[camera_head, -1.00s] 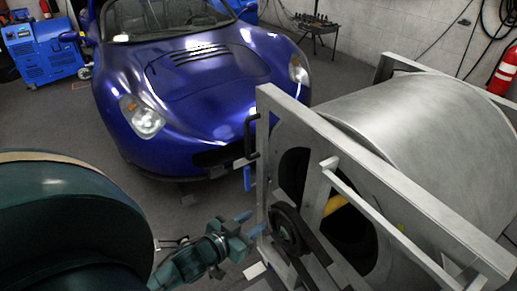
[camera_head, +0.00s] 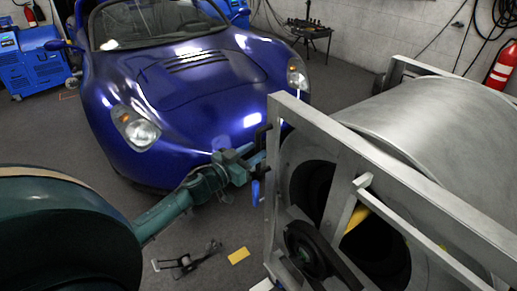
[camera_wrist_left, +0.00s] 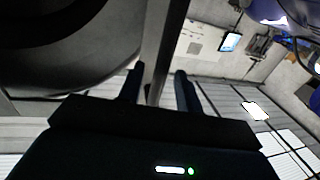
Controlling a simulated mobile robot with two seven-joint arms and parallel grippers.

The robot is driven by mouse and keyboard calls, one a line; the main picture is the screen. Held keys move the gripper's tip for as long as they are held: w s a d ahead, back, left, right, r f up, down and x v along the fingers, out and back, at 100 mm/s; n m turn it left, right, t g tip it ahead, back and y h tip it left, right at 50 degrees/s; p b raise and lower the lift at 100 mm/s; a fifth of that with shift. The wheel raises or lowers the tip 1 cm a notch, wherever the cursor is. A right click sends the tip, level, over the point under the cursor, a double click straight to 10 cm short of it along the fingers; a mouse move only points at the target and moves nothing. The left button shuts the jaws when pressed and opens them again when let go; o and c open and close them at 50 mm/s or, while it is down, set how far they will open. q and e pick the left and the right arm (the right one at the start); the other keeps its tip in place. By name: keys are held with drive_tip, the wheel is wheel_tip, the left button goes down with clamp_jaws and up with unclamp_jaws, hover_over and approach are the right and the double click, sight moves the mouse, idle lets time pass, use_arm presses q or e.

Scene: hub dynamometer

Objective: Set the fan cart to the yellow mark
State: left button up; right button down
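The fan cart is a large grey metal drum (camera_head: 440,125) in a square frame (camera_head: 375,165), standing at the right of the head view. A black handle (camera_head: 262,137) sits on the frame's near left post. My left gripper (camera_head: 256,160) is at that post, close to the handle; contact cannot be told. In the left wrist view its fingers (camera_wrist_left: 158,88) are apart, with a grey metal post (camera_wrist_left: 160,45) showing between them. My right gripper is not in view.
A blue sports car (camera_head: 190,85) stands behind my left gripper, close to the cart. A small black stand (camera_head: 187,262) lies on the floor by the yellow patch. A red fire extinguisher (camera_head: 501,67) hangs at the right wall. A blue machine (camera_head: 38,62) stands back left.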

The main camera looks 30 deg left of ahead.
use_arm(q)
drive_tip(key=shift+w+d, duration=0.2)
drive_tip(key=shift+w, duration=1.05)
drive_tip(key=shift+c, duration=0.2)
clamp_jaws()
